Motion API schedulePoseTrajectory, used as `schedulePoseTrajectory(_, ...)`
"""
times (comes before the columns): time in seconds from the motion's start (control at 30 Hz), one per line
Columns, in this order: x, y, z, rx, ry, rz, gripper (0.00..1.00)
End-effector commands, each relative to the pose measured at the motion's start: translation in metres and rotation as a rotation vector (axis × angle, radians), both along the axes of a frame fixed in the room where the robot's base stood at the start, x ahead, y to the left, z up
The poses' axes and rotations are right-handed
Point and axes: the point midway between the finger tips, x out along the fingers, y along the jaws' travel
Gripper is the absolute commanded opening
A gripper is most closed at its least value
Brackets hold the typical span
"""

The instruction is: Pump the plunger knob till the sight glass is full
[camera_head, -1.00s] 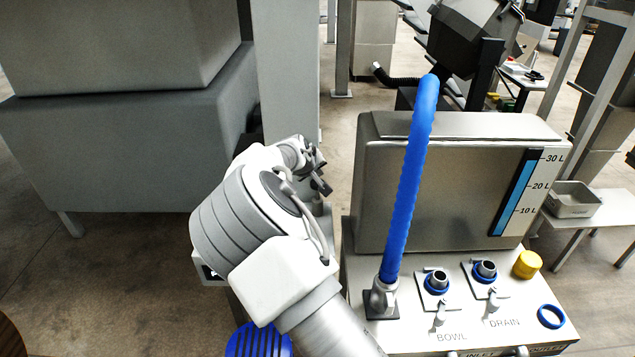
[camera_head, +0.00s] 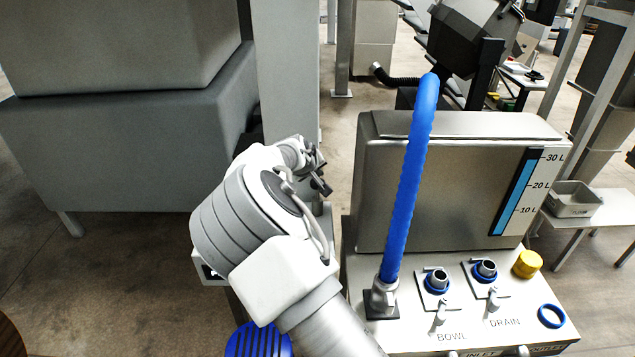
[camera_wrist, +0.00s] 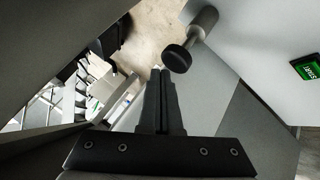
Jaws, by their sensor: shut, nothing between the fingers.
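A dark round knob (camera_wrist: 177,58) on a light grey stem (camera_wrist: 205,20) shows in the wrist view; it looks like the plunger knob. My gripper (camera_wrist: 160,74) is shut and empty, its fingertips just left of the knob in the picture. I cannot tell whether they touch it. In the head view my gripper (camera_head: 322,183) is small and partly hidden by my arm, beside a grey post. A level strip (camera_head: 515,195) marked 10, 20 and 30 L is blue to between 20 and 30 L; I cannot tell whether it is the sight glass.
A steel tank (camera_head: 440,185) stands right of my arm, with a blue hose (camera_head: 408,180), ports marked BOWL and DRAIN, a yellow cap (camera_head: 527,264) and a blue ring (camera_head: 551,316). A large grey housing (camera_head: 130,150) is at left.

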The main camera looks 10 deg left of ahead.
Motion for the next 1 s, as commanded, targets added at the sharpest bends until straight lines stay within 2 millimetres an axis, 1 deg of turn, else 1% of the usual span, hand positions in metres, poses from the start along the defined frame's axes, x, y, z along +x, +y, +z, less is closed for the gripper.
schedulePoseTrajectory(0.03, 0.0000, -0.0001, -0.0037, 0.000, 0.000, 0.000, 0.00)
schedulePoseTrajectory(0.13, 0.0000, -0.0001, -0.0066, 0.000, 0.000, 0.000, 0.00)
schedulePoseTrajectory(0.5, 0.0001, -0.0002, -0.0061, 0.000, 0.000, 0.000, 0.00)
schedulePoseTrajectory(1.0, 0.0001, -0.0003, -0.0122, 0.000, 0.000, 0.000, 0.00)
